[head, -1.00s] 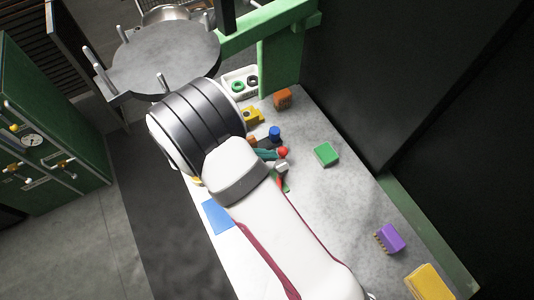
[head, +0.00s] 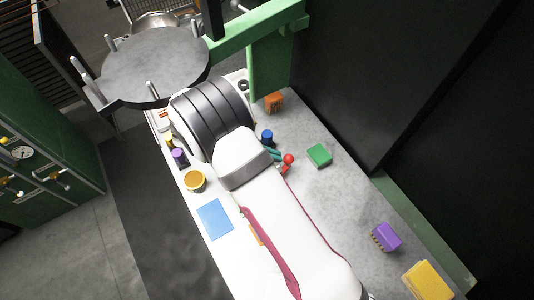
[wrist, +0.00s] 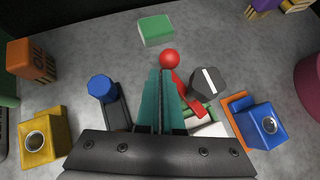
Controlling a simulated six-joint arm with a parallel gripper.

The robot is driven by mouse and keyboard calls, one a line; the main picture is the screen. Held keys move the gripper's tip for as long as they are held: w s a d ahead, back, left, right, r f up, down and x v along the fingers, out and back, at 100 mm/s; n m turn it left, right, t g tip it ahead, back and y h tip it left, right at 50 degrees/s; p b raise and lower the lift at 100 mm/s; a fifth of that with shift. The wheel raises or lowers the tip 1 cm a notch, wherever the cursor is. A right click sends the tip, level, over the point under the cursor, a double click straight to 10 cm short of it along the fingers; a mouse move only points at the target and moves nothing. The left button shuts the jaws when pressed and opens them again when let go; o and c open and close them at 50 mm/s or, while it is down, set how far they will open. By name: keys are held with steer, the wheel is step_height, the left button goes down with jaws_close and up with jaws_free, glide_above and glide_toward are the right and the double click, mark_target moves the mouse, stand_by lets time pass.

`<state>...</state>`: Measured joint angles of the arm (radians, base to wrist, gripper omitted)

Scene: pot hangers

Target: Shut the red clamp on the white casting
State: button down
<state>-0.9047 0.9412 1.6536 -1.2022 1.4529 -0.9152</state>
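The red clamp shows its red ball knob (wrist: 169,58) just beyond my fingertips in the wrist view; its red lever (wrist: 178,84) runs down behind the right finger. In the head view the knob (head: 289,159) is right of my fingers. The white casting (wrist: 212,129) shows only in part, behind my gripper body, with a green piece at its edge. My gripper (wrist: 163,75) has its teal fingers close together with nothing seen between them. In the head view my gripper (head: 276,155) is mostly hidden by my arm. Whether the fingers touch the lever is unclear.
A grey knob with a white mark (wrist: 207,81) stands close right of the lever. A blue knob (wrist: 102,88) stands left. A green block (wrist: 156,30) lies beyond. Yellow (wrist: 44,137), orange (wrist: 31,60) and blue (wrist: 261,125) blocks stand around.

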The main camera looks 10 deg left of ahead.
steer(key=shift+w+d, duration=0.25)
steer(key=shift+d, duration=0.45)
stand_by(0.6)
